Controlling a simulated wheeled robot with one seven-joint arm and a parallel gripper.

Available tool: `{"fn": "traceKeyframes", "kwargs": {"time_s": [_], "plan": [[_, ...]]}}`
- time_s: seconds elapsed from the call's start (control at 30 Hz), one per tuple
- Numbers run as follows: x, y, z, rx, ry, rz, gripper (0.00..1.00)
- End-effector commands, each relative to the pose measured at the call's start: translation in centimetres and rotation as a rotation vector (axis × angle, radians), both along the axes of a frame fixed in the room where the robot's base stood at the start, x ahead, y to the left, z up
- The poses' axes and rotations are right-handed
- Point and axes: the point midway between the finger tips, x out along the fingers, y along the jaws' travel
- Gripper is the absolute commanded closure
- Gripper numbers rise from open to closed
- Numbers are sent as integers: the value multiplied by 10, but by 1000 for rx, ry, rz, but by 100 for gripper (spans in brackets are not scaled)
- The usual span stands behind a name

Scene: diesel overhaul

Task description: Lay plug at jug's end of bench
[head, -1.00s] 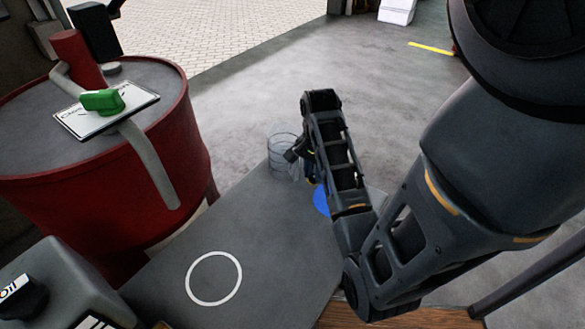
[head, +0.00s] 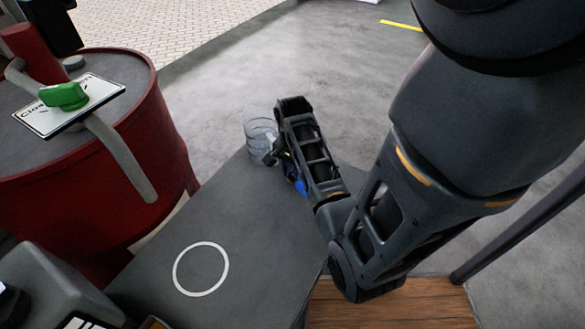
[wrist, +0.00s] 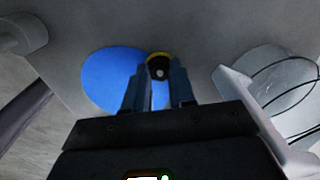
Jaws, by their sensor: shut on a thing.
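The plug (wrist: 158,68) is small and dark with a yellow rim, and shows between the fingertips in the wrist view. My gripper (wrist: 158,80) is shut on it, over or near a blue round patch (wrist: 105,80) on the bench. I cannot tell whether the plug touches the bench. In the head view my arm hides the plug and most of the blue patch (head: 299,186). The clear jug (head: 258,130) stands at the far end of the grey bench (head: 235,230); it also shows at the right in the wrist view (wrist: 282,78).
A red drum (head: 120,170) with a green-handled valve (head: 64,95) stands left of the bench. A white ring (head: 200,268) marks the near bench top, which is clear around it. A grey block (head: 50,285) is at the lower left.

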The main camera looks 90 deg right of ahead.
Motion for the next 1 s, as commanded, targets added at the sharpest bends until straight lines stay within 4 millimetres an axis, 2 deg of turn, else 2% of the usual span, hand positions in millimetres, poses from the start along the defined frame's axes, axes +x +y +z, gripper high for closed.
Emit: {"fn": "traceKeyframes", "kwargs": {"time_s": [0.03,0.07,0.37,0.67,0.77,1.0], "plan": [[0,0,0,0,0,0,100],[0,0,0,0,0,0,75],[0,0,0,0,0,0,46],[0,0,3,0,0,0,46],[1,-1,13,-3,-2,1,46],[1,-1,52,-3,-2,1,46]]}}
